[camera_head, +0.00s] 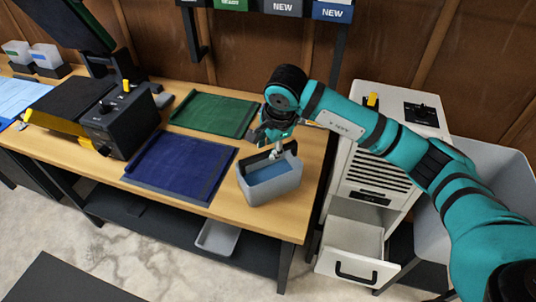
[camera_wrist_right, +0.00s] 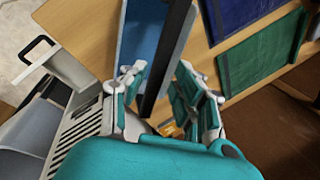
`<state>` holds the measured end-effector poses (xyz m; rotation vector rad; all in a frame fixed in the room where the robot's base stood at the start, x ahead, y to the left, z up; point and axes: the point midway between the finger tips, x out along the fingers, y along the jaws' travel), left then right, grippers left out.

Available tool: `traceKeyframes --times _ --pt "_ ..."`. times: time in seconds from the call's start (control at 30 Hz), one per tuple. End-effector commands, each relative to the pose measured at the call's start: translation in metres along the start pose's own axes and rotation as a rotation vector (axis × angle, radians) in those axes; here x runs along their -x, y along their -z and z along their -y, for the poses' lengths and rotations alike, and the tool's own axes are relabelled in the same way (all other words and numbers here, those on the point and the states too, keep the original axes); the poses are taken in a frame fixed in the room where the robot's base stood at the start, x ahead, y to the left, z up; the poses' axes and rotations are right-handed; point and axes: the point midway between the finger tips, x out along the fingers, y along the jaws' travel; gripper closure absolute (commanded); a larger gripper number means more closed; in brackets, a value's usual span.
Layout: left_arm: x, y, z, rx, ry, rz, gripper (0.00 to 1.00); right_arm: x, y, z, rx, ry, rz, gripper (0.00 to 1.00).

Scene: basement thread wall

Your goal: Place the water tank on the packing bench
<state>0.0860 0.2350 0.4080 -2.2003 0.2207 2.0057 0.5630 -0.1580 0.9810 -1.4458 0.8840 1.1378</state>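The water tank (camera_head: 270,181) is a grey open-topped bin with blue inside. It sits upright on the wooden packing bench (camera_head: 225,205), near the bench's front right corner. My right gripper (camera_head: 277,152) is at the tank's far rim, pointing down. In the right wrist view, the gripper (camera_wrist_right: 160,85) has its fingers spread, one on each side of the tank's dark rim wall (camera_wrist_right: 163,65), with small gaps seeming to show. The blue inside of the tank (camera_wrist_right: 144,35) lies beside one finger. My left gripper is not in view.
A blue mat (camera_head: 180,167) and a green mat (camera_head: 213,114) lie left of the tank. A dark machine (camera_head: 125,122) stands further left. Right of the bench is a white cabinet unit (camera_head: 370,165) with its lower drawer (camera_head: 355,262) pulled out. A grey bin (camera_head: 217,238) sits on the lower shelf.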

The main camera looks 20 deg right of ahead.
Motion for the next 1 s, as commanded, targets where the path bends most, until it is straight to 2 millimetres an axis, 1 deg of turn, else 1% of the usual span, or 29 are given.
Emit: traceKeyframes --times 0.03,0.1,0.2,0.33,0.5,0.8,0.87,0.9,0.97,1.0 --pt "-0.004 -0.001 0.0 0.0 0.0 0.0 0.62 0.011 0.0 0.0 0.002 0.005 -0.001 0.7" --pt "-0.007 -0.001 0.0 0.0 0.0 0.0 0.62 0.026 0.0 0.001 0.002 0.005 -0.001 0.7" --pt "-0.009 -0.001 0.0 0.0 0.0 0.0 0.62 0.045 0.0 0.0 0.001 0.005 -0.001 0.7" --pt "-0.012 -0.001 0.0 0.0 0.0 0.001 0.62 0.062 0.0 0.0 0.001 0.002 0.0 0.7" --pt "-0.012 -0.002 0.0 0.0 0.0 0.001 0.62 0.072 0.0 -0.001 0.0 -0.001 0.0 0.7" --pt "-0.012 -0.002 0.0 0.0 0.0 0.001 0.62 0.072 -0.002 -0.001 0.001 -0.001 0.005 0.7" --pt "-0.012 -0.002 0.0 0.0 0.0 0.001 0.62 0.07 -0.009 -0.003 0.002 -0.003 0.034 0.7" --pt "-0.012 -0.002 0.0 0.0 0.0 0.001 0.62 0.067 -0.02 -0.005 0.003 -0.001 0.076 0.7" --pt "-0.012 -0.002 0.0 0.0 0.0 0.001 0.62 0.061 -0.046 -0.01 0.001 -0.002 0.182 0.7" --pt "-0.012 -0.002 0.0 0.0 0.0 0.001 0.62 0.058 -0.07 -0.016 -0.007 -0.005 0.284 0.7"
